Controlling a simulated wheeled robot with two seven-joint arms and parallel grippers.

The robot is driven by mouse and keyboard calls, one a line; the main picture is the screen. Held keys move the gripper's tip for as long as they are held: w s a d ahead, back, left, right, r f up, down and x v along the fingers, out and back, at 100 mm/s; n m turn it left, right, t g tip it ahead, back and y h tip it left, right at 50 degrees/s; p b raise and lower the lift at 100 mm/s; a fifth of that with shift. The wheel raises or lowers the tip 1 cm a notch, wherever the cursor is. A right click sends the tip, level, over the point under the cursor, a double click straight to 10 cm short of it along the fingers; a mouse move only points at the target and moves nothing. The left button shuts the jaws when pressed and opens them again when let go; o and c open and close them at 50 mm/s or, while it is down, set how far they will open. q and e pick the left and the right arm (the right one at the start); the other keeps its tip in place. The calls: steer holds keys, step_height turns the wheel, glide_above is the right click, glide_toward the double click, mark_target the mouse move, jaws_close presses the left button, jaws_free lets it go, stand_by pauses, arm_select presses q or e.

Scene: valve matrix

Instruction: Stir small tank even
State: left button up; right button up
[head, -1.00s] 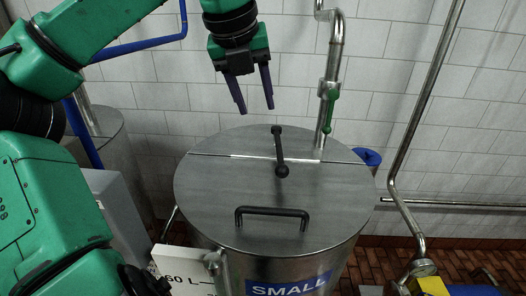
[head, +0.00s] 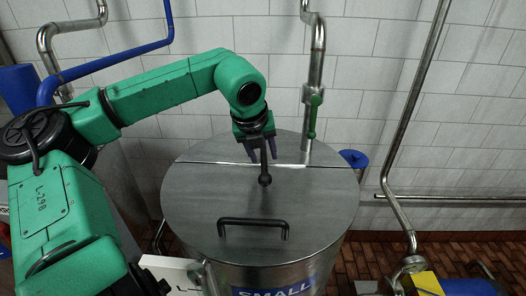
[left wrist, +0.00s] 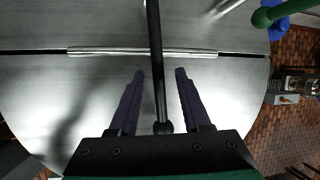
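The small tank (head: 205,215) is a round steel vessel with a flat lid and a blue label reading SMALL (head: 272,291), partly cut off at the bottom. A dark crank (head: 264,167) with a ball end stands on the lid near the hinge line. It also shows in the left wrist view (left wrist: 155,60) as a black rod with a ball. My left gripper (head: 260,152) is over the lid at the crank. In the left wrist view its dark fingers (left wrist: 158,72) are apart, with the rod between them and gaps on both sides. My right gripper is not in view.
A black lid handle (head: 253,224) is at the lid's front. A steel pipe with a green lever (head: 314,115) rises behind the lid. A blue round object (head: 354,158) is behind right. A bent pipe (head: 401,130) runs up the wall at right. The lid's right side is clear.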

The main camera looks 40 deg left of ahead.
arm_select(q)
steer(key=shift+s+a, duration=0.1)
steer(key=shift+a, duration=0.05)
jaws_close()
steer(key=shift+r, duration=0.1)
stand_by(0.9)
